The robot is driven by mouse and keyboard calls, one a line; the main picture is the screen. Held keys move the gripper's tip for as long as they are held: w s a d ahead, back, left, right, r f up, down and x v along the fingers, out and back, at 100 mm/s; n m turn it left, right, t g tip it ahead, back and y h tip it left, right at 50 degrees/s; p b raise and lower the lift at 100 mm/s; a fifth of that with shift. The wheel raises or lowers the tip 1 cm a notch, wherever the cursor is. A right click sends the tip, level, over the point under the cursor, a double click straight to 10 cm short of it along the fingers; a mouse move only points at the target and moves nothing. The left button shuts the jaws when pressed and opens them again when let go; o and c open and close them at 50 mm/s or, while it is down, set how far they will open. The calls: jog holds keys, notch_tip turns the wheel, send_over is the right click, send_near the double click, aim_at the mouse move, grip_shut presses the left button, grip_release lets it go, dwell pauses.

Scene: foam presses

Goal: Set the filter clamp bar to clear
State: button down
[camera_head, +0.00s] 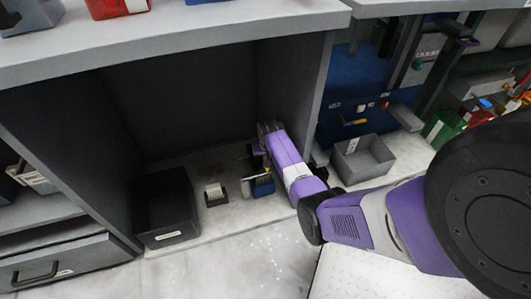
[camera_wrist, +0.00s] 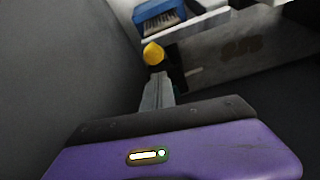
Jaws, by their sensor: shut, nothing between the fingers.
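My arm reaches into the open bay under the grey counter, and its wrist hides part of what is there. In the wrist view my gripper (camera_wrist: 157,82) is shut and empty, its fingers together. A yellow rounded knob (camera_wrist: 153,54) shows just beyond the fingertips; I cannot tell whether they touch. A blue part with pale bristle-like strips (camera_wrist: 160,17) lies past the knob. In the head view a small blue unit (camera_head: 263,187) stands on the bay floor beside my wrist. I cannot make out the clamp bar or its setting for sure.
A black bin (camera_head: 166,203) and a small device with a white roll (camera_head: 214,193) stand to the left in the bay. A grey tray (camera_head: 363,158) sits right of the side wall. The bay's walls and the counter (camera_head: 180,45) enclose my arm.

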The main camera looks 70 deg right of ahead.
jog(key=shift+s+a+f, duration=0.1)
jog(key=shift+s+a, duration=0.2)
jog(key=shift+a, duration=0.25)
jog(key=shift+s, duration=0.1)
jog(key=shift+s+a+r+m+p, duration=0.2)
jog(key=shift+s+a+m+p, duration=0.25)
jog(key=shift+m+p, duration=0.35)
jog(key=a+m+g+y+p, duration=0.1)
jog(key=a+m+g+p, duration=0.2)
jog(key=a+m, duration=1.1)
jog(key=shift+f+m+g, duration=0.2)
jog(key=shift+m+g, duration=0.5)
jog(key=shift+g, duration=0.4)
jog(key=shift+w+a, duration=0.15)
